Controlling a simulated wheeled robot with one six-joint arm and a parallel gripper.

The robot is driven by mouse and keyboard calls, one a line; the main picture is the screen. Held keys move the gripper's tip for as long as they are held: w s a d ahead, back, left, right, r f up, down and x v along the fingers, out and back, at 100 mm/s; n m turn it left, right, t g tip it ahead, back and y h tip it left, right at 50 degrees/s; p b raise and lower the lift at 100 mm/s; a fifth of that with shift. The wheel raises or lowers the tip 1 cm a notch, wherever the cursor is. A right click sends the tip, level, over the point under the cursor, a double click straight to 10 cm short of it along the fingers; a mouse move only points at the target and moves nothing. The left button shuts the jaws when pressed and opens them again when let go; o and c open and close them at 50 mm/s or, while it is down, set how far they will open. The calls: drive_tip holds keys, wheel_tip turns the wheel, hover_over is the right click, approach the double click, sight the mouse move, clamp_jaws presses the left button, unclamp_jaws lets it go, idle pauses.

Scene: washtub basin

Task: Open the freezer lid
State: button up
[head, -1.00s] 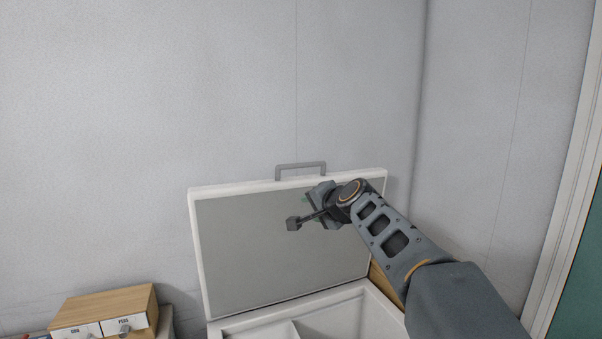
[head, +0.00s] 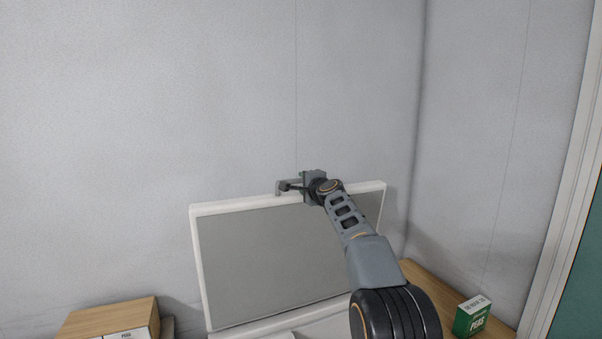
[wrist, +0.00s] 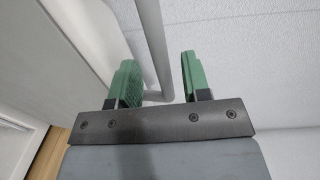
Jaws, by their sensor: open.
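The freezer lid (head: 280,265) stands raised and upright, its grey inner face toward me and its white rim around it. Its grey bar handle (head: 279,188) sticks up from the top edge. My gripper (head: 291,186) is at the handle, above the lid's top edge, and covers the handle's right part. In the wrist view, the handle (wrist: 152,45) runs between the two green fingers of my gripper (wrist: 158,85), with gaps on both sides. The fingers are apart and not closed on the bar. Only a strip of the freezer body (head: 300,325) shows below.
A green and white peas box (head: 471,316) stands on a wooden surface (head: 440,295) at the lower right. A wooden-topped box (head: 108,317) is at the lower left. The grey wall (head: 150,110) is close behind the lid; the space above it is clear.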

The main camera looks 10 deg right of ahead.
sight(301, 181)
drive_tip(key=shift+p+x, duration=1.15)
drive_tip(key=shift+x, duration=0.55)
clamp_jaws()
